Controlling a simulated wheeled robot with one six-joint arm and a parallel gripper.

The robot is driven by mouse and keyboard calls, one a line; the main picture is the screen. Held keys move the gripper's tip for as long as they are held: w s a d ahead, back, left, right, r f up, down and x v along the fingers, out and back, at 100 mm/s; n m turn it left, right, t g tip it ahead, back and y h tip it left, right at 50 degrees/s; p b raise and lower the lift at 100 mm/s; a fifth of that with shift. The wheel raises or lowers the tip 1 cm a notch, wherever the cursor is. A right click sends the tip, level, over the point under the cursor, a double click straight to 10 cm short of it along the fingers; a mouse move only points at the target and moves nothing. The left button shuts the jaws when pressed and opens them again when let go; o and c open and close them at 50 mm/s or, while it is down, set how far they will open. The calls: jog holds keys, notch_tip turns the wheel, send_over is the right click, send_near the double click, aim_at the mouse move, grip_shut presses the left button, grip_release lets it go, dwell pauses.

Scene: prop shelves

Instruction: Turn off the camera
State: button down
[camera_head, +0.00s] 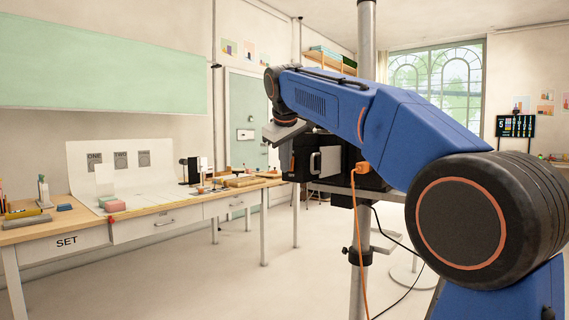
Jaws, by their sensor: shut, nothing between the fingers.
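A black boxy device (303,158), which looks like the camera, sits on a metal stand at the middle of the view. A pale panel with a handle-like part (326,162) is on its near side. An orange plug (362,168) with an orange cable is at its right. My blue arm reaches across from the right, in front of and above the device. My gripper (284,133) is at the arm's far end, close to the device's upper left in the picture. It is shut and empty. Its fingertips are hard to make out, and I cannot tell whether it touches the device. No switch shows clearly.
A long wooden worktable (165,215) along the left carries a paper backdrop (130,172), blocks and small props. The stand's pole (363,265) and hanging cables are below the device. The floor (215,285) between table and stand is clear.

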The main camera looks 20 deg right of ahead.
jog(key=shift+w+d+f, duration=0.15)
jog(key=shift+f, duration=0.05)
jog(key=shift+r, duration=0.2)
